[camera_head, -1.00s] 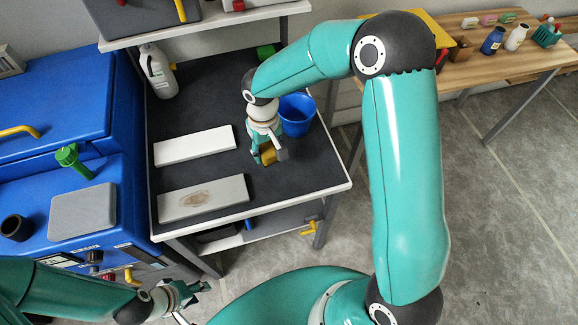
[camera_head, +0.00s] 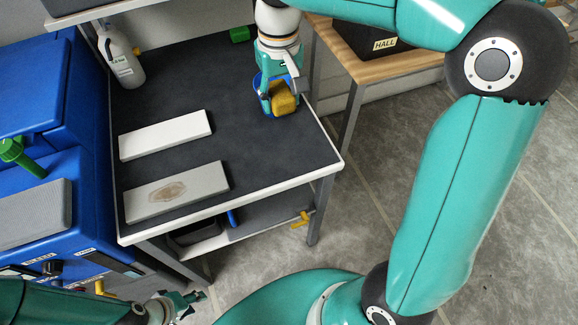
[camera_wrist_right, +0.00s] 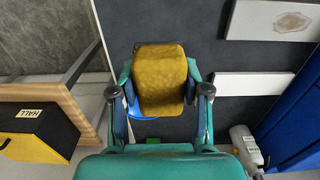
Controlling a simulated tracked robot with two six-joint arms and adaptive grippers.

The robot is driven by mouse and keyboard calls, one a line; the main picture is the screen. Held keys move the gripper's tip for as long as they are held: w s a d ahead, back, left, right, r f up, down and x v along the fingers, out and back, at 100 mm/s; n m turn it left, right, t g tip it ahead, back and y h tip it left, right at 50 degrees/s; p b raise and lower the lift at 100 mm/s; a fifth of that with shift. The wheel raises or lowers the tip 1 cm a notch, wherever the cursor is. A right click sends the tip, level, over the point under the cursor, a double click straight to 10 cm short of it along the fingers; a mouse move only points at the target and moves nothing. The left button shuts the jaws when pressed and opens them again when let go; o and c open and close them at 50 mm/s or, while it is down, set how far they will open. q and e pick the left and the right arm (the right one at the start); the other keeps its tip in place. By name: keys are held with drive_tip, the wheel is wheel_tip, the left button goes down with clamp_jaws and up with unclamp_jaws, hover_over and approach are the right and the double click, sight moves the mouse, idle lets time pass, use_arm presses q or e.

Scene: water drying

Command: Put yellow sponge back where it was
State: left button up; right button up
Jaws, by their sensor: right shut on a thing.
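The yellow sponge (camera_head: 283,98) is held by my right gripper (camera_head: 279,100) above the far right part of the dark table top. In the right wrist view the sponge (camera_wrist_right: 160,80) sits between the two fingers of the right gripper (camera_wrist_right: 160,92). A blue bucket (camera_head: 258,80) is mostly hidden behind the gripper and sponge; a bit of its rim (camera_wrist_right: 138,112) shows beyond the sponge in the wrist view. My left gripper (camera_head: 186,302) is low at the bottom edge, away from the table; its fingers are small and partly unclear.
On the table (camera_head: 270,170) lie a white board (camera_head: 165,135) and a grey board (camera_head: 177,191) with a brown stain. A white bottle (camera_head: 122,58) stands at the back left and a green block (camera_head: 240,34) at the back. The table's right front is clear.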

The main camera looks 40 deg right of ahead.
sight(286, 160)
drive_tip(key=shift+s+d, duration=0.15)
drive_tip(key=shift+s, duration=0.3)
drive_tip(key=shift+s+f, duration=0.1)
drive_tip(key=shift+f, duration=0.2)
use_arm(q)
wheel_tip(286, 160, down, 3)
drive_tip(key=shift+f+b, duration=0.1)
drive_tip(key=shift+b, duration=1.1)
use_arm(e)
wheel_tip(286, 160, down, 18)
drive_tip(key=shift+f, duration=0.25)
drive_tip(key=shift+f, duration=0.1)
drive_tip(key=o, duration=1.1)
